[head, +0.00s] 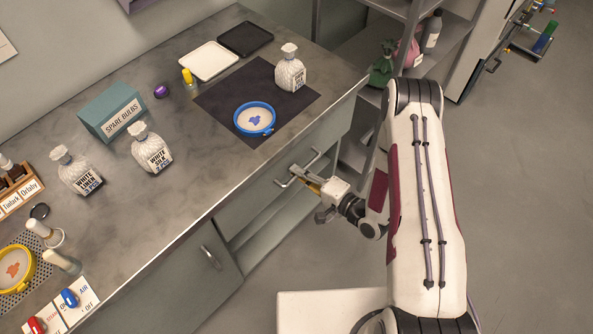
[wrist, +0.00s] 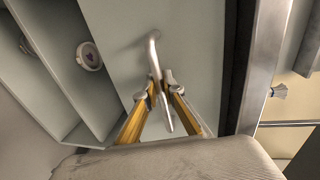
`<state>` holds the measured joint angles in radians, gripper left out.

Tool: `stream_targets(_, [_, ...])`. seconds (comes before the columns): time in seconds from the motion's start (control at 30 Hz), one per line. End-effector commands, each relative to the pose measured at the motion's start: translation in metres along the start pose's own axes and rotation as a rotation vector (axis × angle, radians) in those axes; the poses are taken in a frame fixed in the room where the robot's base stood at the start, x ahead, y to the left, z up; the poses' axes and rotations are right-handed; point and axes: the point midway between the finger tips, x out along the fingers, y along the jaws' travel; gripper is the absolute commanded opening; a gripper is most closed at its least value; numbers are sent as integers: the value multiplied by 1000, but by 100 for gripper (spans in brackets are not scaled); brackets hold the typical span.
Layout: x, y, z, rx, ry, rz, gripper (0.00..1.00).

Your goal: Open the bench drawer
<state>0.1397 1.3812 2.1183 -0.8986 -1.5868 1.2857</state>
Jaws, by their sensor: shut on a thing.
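The bench drawer (head: 265,192) is a grey-green front below the bench top, with a metal bar handle (head: 286,182). It looks closed or nearly so; I cannot tell exactly. My gripper (head: 309,181) is at the handle in the head view. In the wrist view, my gripper's two yellow fingers (wrist: 160,92) are shut on the handle (wrist: 154,55), with the bar passing between the tips. The drawer front (wrist: 190,45) fills the middle of that view.
An open shelf space (head: 262,228) lies below the drawer. The floor (head: 520,180) at the right is clear.

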Motion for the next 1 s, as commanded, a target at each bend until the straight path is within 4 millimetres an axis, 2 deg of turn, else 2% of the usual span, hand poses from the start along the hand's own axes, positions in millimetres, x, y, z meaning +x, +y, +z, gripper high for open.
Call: stream_targets(1.0, [-121, 25, -2, 1, 7, 0, 0])
